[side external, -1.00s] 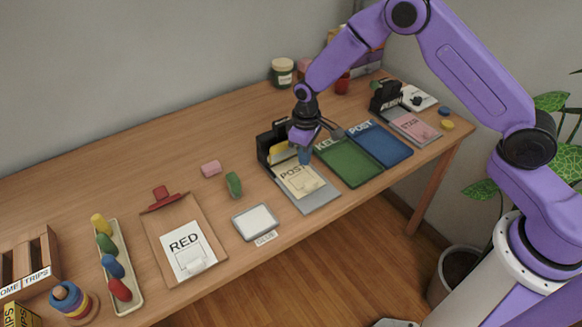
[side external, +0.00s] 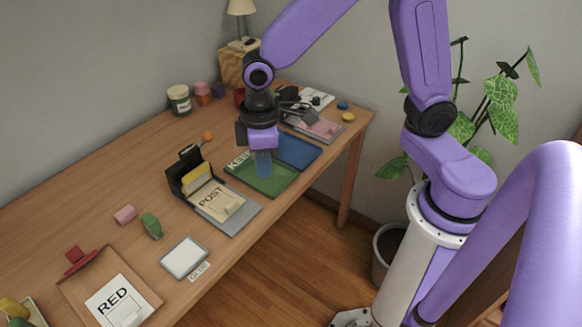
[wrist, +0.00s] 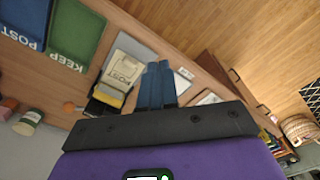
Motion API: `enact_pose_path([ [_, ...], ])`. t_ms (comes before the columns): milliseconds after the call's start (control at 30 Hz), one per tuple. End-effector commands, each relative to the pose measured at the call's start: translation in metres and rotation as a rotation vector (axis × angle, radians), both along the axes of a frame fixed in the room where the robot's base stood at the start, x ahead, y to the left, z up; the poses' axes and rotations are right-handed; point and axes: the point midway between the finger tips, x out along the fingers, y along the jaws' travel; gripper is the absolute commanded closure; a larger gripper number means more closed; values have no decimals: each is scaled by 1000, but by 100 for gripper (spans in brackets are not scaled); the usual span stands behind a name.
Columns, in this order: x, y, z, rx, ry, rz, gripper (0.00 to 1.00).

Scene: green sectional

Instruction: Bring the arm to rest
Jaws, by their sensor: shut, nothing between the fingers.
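My gripper (side external: 263,172) hangs pointing down at the end of my purple arm. In the side external view its blue fingers appear in front of the green KEEP tray (side external: 272,184). Its height over the tray cannot be told exactly. In the wrist view the blue fingers (wrist: 158,66) lie close together with nothing held between them. The arm is bent high over the right part of the wooden table (side external: 105,178).
A grey POST board (side external: 246,214) with a black holder (side external: 175,178) stands left of the KEEP tray; a blue tray (side external: 298,151) lies behind it. A white pad (side external: 184,257), green block (side external: 152,225), pink block (side external: 125,215) and RED clipboard (side external: 143,290) lie nearer. A plant (side external: 490,115) stands right.

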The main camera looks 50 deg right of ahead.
Motion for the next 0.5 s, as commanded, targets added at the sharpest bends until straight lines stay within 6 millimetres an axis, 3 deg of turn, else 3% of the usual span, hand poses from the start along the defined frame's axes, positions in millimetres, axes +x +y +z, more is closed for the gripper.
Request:
enact_pose_path([
  [100, -46, -16, 23, 7, -6, 67, 100],
  [300, -117, -52, 45, 11, -9, 176, 100],
  [500, -162, -84, 51, 14, -9, 253, 100],
])
